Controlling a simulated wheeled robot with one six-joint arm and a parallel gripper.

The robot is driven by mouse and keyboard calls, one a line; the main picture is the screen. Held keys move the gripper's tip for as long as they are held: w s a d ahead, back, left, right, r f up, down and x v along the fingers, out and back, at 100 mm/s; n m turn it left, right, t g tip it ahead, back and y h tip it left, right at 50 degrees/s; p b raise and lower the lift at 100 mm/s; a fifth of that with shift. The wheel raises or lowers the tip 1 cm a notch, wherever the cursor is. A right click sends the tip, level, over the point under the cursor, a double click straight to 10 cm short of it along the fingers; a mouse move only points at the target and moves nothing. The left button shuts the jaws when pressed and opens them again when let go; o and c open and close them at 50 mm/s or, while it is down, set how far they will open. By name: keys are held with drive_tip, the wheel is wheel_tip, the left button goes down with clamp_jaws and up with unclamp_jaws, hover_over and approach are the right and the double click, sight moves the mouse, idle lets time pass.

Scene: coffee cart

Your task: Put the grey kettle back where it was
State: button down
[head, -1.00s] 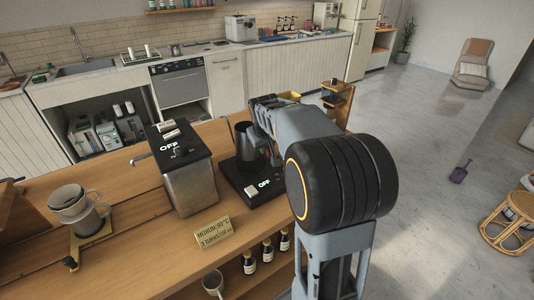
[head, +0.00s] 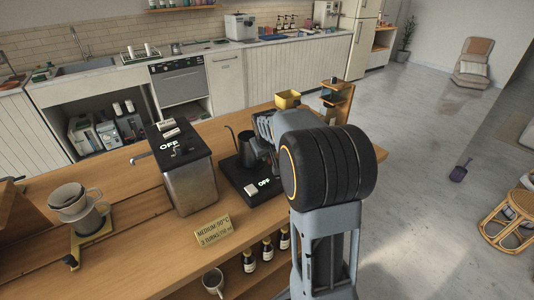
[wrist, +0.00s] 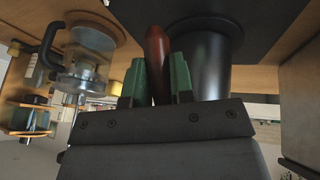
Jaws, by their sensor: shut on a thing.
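The grey kettle (head: 246,150) is dark, with a thin spout to the left. It stands upright at the black base (head: 232,178), whose display reads OFF. My gripper (wrist: 159,78) has green fingertips shut on the kettle's reddish-brown handle (wrist: 156,45). In the wrist view, which looks upside down, the kettle's dark body (wrist: 205,60) is right of the fingers. Its wide bottom meets or nearly meets the black base (wrist: 255,20); I cannot tell if it bears full weight. My arm hides part of the kettle in the head view.
A metal boiler box (head: 185,170) marked OFF stands close left of the base. A sign (head: 214,232) is in front. A dripper on a stand (head: 80,208) is at far left. A glass vessel with a black handle (wrist: 85,50) shows beside my gripper. A yellow container (head: 287,99) is behind.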

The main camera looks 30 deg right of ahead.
drive_tip(key=shift+f, duration=0.15)
drive_tip(key=c, duration=1)
unclamp_jaws()
drive_tip(key=shift+s+a+r, duration=0.1)
drive_tip(key=shift+r, duration=0.5)
drive_tip(key=v, duration=1.1)
drive_tip(key=s+a+f+y, duration=0.1)
drive_tip(key=s+a+f, duration=0.2)
drive_tip(key=s, duration=0.3)
drive_tip(key=s+a+f, duration=0.3)
drive_tip(key=s+a, duration=0.2)
drive_tip(key=s, duration=0.1)
drive_tip(key=s+a+f+g+y, duration=0.1)
drive_tip(key=s+a+f, duration=0.2)
drive_tip(key=s, duration=0.3)
drive_tip(key=shift+s+a+f+y, duration=0.15)
drive_tip(key=shift+s+a, duration=0.05)
drive_tip(key=shift+a, duration=0.25)
drive_tip(key=shift+s+a+f+y, duration=0.15)
drive_tip(key=shift+a+f, duration=0.05)
drive_tip(key=shift+a, duration=0.25)
